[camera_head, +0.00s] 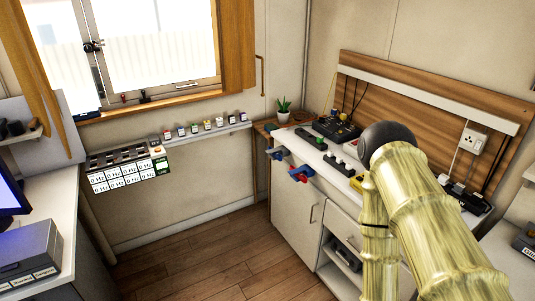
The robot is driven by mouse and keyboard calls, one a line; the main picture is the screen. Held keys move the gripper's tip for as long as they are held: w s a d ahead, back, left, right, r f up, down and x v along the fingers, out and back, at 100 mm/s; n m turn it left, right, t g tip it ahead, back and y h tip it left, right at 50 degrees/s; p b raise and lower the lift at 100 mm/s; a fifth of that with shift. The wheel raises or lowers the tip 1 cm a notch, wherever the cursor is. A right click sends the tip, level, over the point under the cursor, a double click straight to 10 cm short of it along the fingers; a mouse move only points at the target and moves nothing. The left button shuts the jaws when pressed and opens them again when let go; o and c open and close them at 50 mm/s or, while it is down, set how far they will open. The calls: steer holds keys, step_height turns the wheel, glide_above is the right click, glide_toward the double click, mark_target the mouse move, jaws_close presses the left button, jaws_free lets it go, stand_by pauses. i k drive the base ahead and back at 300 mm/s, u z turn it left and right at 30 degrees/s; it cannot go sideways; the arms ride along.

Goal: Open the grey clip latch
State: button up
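I cannot pick out a grey clip latch for certain in the head view. A dark latch-like fitting (92,46) sits on the window frame at the upper left, too small to read. A grey box (27,255) with small labels stands on the left desk; no clip shows clearly on it. My arm, with a yellow-green bamboo-like surface and a dark rounded joint, fills the right foreground. It hides part of the counter and cabinet. My gripper is not visible.
A white counter (300,152) with a plant (284,108), black devices (337,129) and clamps (303,174) runs along the right. A labelled rack (128,170) and a shelf of small bottles line the back wall. Wooden floor (215,262) is clear in the middle.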

mark_target(276, 149)
steer(key=k, duration=0.6)
steer(key=u, duration=0.4)
steer(key=i, duration=1.7)
steer(key=z, duration=0.55)
